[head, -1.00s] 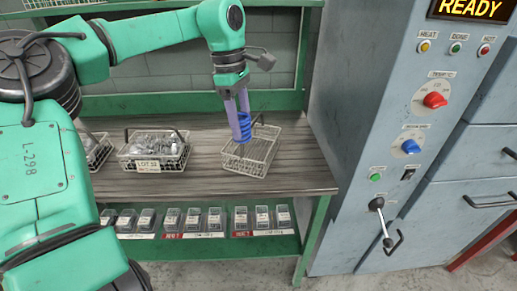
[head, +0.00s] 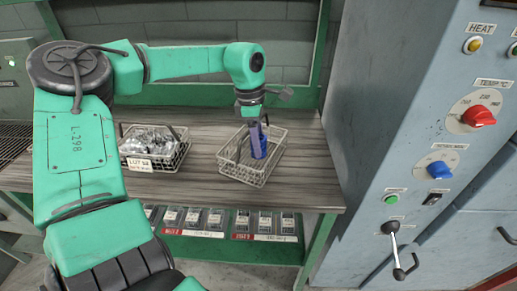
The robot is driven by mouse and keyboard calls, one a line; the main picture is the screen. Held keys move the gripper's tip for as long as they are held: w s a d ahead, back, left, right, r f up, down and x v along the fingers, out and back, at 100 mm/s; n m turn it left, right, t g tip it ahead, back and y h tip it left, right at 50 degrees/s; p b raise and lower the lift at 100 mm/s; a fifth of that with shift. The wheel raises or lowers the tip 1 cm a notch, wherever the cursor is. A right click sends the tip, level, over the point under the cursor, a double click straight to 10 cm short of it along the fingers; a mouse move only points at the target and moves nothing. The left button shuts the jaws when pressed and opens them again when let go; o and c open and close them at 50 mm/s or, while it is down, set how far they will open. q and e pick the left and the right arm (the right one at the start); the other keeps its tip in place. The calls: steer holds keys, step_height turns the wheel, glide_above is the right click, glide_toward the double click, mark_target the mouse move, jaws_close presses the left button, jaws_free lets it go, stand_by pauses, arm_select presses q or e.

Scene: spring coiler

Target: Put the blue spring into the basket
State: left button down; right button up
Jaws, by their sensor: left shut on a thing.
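The wire basket (head: 246,176) stands on the wooden bench top, toward its right end. My left gripper (head: 259,152) points down with its fingers inside the basket's outline. It is shut on the blue spring, which is mostly hidden by the fingers and hard to make out at this size. I cannot tell whether the spring touches the basket floor. My right gripper is not in the head view.
A second wire basket (head: 153,161) full of grey parts, tagged as a lot, stands left on the bench (head: 196,190). Small labelled bins (head: 215,219) line the shelf below. A grey control cabinet (head: 375,130) with knobs and a lever stands close on the right.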

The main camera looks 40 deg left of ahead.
arm_select(q)
steer(key=f, duration=0.2)
steer(key=shift+s+f, duration=0.2)
steer(key=shift+f, duration=0.1)
steer(key=shift+w+f, duration=0.1)
steer(key=shift+f, duration=0.1)
steer(key=shift+f+b, duration=0.55)
steer(key=shift+b, duration=0.05)
steer(key=c, duration=0.5)
jaws_free()
steer(key=shift+r, duration=0.1)
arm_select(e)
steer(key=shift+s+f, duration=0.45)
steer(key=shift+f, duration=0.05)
